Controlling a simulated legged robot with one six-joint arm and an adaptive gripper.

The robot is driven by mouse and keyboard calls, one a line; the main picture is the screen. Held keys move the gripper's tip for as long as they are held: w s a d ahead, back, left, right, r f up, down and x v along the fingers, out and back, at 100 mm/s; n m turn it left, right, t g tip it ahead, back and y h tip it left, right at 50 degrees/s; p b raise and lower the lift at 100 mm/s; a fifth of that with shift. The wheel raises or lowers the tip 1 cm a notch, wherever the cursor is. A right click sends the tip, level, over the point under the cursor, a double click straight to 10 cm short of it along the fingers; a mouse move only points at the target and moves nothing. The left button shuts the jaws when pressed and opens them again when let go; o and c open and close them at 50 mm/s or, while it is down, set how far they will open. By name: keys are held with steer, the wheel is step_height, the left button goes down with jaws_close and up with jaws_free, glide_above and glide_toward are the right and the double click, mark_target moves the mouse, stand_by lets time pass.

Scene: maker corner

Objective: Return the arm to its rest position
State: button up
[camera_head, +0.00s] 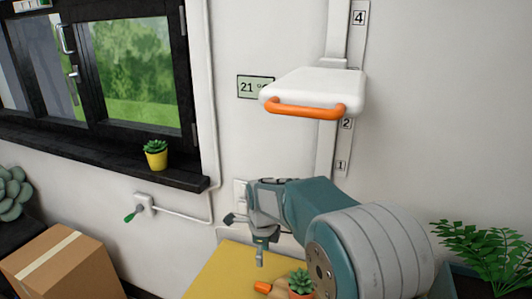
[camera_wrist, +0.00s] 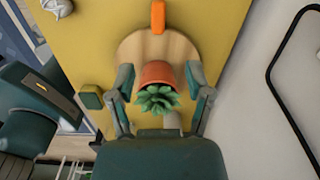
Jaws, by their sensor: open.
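My gripper (camera_head: 246,240) is open in the head view, at the end of my teal and grey arm, above the yellow table (camera_head: 215,273). Its fingers are spread and hold nothing. In the wrist view the two fingers of my gripper (camera_wrist: 160,76) frame a small succulent in a terracotta pot (camera_wrist: 158,73). The pot stands on a round wooden board (camera_wrist: 130,48) beyond the fingertips. In the head view the potted succulent (camera_head: 301,284) shows low, beside my arm, which hides part of the table.
A white shelf with an orange handle (camera_head: 305,108) juts from a numbered wall rail above my arm. An orange piece (camera_wrist: 158,16) lies at the board's edge. A cardboard box (camera_head: 60,265) stands left, a fern (camera_head: 475,250) right. A yellow-potted plant (camera_head: 156,158) sits on the windowsill.

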steer(key=s+d+r+n+t, duration=0.3)
steer(key=s+d+r+n, duration=0.65)
steer(key=s+r, duration=0.2)
steer(key=s+d+n+t, duration=0.1)
steer(key=s+d+n, duration=0.2)
steer(key=s+n, duration=0.2)
steer(key=s+d+r+n+t, duration=0.1)
steer(key=s+d+n, duration=0.3)
steer(key=s, duration=0.7)
steer(key=shift+d+r+n, duration=0.15)
steer(key=shift+d+n, duration=0.1)
steer(key=shift+n, duration=1)
